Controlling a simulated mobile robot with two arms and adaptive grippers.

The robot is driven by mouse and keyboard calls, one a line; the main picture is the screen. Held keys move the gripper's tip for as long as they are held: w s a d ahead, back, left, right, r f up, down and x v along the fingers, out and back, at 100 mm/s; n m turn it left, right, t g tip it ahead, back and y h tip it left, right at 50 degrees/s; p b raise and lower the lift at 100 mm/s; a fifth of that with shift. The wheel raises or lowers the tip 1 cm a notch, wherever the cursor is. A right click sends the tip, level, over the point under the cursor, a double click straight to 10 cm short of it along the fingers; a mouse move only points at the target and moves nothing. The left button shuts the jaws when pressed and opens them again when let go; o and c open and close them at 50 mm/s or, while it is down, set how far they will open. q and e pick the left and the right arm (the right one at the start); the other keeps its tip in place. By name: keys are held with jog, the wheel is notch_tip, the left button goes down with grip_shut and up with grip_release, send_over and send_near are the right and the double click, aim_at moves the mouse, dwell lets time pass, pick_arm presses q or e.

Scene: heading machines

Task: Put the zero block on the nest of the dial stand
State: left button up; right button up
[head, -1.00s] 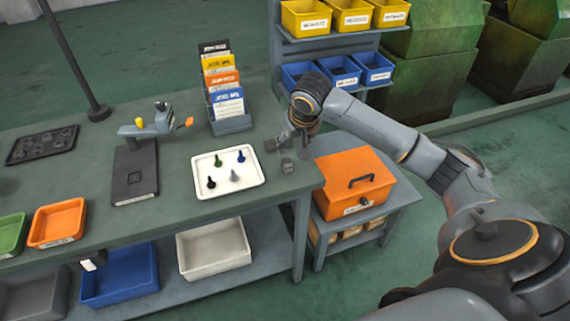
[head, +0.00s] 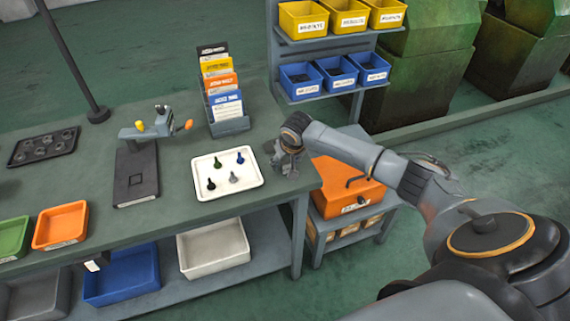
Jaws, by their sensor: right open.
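The zero block (head: 288,171), a small grey block, sits on the bench right of the white tray, near the bench's right edge. My right gripper (head: 284,163) is open and reaches down over it. The gripper partly hides the block, and I cannot tell whether the fingers touch it. The dial stand (head: 136,160) stands left of the tray, with a dark base, a grey arm and yellow and orange knobs. Its nest (head: 136,181) shows as a small outlined square on the base. My left gripper is not in view.
The white tray (head: 227,190) with several small pegs lies between the dial stand and the block. A card rack (head: 230,126) stands behind it. A dark tray (head: 43,147) is at the far left. An orange box (head: 347,186) sits on a lower stand right of the bench.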

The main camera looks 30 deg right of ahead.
jog(key=shift+w+f, duration=0.15)
jog(key=shift+f, duration=0.25)
grip_shut()
jog(key=shift+r, duration=0.1)
jog(key=shift+r, duration=0.15)
